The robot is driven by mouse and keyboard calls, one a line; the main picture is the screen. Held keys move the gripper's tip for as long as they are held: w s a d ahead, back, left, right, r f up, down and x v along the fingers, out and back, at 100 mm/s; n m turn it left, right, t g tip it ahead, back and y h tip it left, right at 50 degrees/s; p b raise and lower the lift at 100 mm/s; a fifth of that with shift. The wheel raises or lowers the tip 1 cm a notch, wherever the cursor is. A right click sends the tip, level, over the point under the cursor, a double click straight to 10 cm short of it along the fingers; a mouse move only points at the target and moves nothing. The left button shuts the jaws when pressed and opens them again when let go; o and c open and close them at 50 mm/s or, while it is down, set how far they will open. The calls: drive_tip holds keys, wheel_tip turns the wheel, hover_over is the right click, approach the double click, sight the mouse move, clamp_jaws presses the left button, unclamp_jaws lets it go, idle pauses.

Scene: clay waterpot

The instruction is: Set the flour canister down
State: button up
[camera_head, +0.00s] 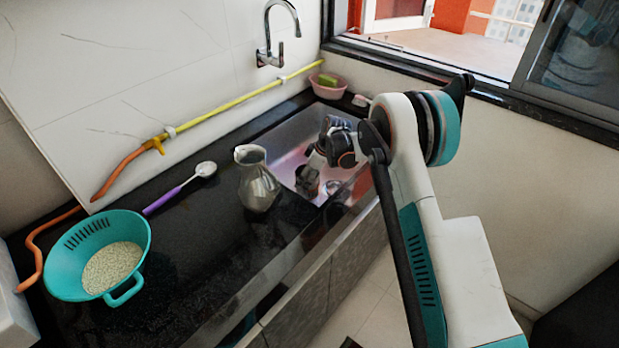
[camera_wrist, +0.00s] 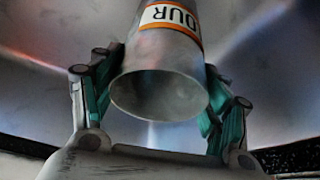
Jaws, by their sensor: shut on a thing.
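The flour canister (camera_wrist: 165,52) is a grey metal cylinder with a white and orange label, of which the letters "OUR" show in the wrist view. Its round end faces the wrist camera. My gripper (camera_wrist: 158,92) is shut on it, with one teal-padded finger against each side. In the head view my gripper (camera_head: 309,172) is down inside the sink (camera_head: 290,150). There the canister is mostly hidden or too small to make out. I cannot tell whether it touches the sink floor.
A metal jug (camera_head: 258,182) stands on the dark counter (camera_head: 195,245) just left of the sink. A teal colander (camera_head: 140,235) with pale grains and a purple-handled ladle (camera_head: 175,192) lie further left. A faucet (camera_head: 268,45) and a pink bowl (camera_head: 335,90) are behind. The front counter is clear.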

drive_tip(key=shift+r, duration=0.2)
drive_tip(key=shift+f, duration=0.3)
drive_tip(key=o, duration=2.1)
drive_tip(key=shift+d+r, duration=0.1)
drive_tip(key=shift+r, duration=0.45)
drive_tip(key=p+v, duration=0.4)
drive_tip(key=v, duration=0.7)
drive_tip(key=shift+s+r, duration=0.1)
drive_tip(key=shift+r, duration=0.15)
